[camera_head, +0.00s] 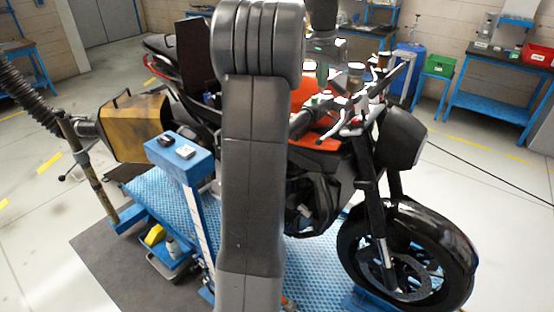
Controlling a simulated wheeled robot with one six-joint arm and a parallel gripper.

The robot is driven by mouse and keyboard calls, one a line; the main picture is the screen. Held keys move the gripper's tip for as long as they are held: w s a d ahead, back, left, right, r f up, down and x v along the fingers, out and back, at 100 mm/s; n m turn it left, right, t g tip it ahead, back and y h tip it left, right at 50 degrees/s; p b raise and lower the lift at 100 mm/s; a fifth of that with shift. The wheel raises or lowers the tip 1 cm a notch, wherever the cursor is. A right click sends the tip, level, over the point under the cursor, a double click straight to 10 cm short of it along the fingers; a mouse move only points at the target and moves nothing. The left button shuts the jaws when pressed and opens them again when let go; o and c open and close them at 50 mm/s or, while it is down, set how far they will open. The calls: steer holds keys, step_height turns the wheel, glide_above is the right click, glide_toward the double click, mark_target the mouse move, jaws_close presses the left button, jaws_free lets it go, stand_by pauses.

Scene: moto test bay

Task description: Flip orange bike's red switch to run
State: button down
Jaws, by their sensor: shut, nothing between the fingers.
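The orange bike (312,142) stands on a blue lift, with its front wheel towards the lower right. Its handlebar (352,112) carries small controls and levers. The red switch cannot be made out at this size. My gripper (322,85) points down over the handlebar area, in front of the orange tank. It looks shut with nothing in it. Whether its tips touch the bike cannot be told. My arm's large grey link hides the middle of the bike.
The blue lift platform (180,205) lies under the bike. A blue post (180,158) with small controls stands left of my arm. A yellowish box (135,127) and a black hose (28,95) are at left. Blue workbenches (497,102) line the back. Floor at right is clear.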

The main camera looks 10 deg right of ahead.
steer(key=shift+f, duration=0.3)
steer(key=shift+r, duration=0.15)
step_height(320, 180, up, 3)
steer(key=p, duration=0.2)
steer(key=shift+p, duration=0.35)
steer(key=shift+r, duration=1.95)
steer(key=shift+f, duration=0.1)
step_height(320, 180, down, 5)
steer(key=shift+f+b, duration=0.1)
steer(key=shift+b, duration=0.4)
steer(key=shift+f+b, duration=0.85)
steer(key=shift+b, duration=0.15)
steer(key=shift+r, duration=0.2)
